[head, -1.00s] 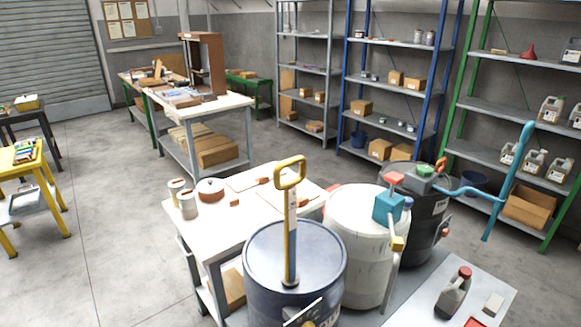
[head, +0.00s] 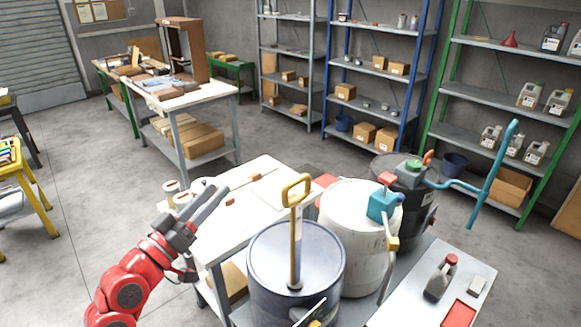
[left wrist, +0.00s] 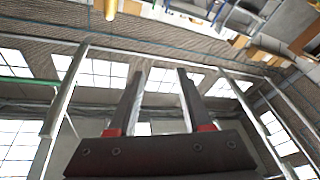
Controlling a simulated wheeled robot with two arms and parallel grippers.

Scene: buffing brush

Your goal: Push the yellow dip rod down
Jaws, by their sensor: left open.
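The yellow dip rod (head: 296,240) stands upright in the top of the dark blue drum (head: 267,262), with its loop handle at the top. In the head view my left gripper (head: 215,200) is raised to the left of the rod, beside the white workbench, and apart from the rod. Its two fingers point up and to the right. In the left wrist view the fingers of my left gripper (left wrist: 160,92) are spread with nothing between them. That view looks up at the ceiling and windows, and the rod does not show clearly there. My right gripper is not in view.
A white drum (head: 350,225) with a teal pump and a black drum (head: 415,215) with a blue handle stand right of the blue drum. The white workbench (head: 225,240) lies behind it.

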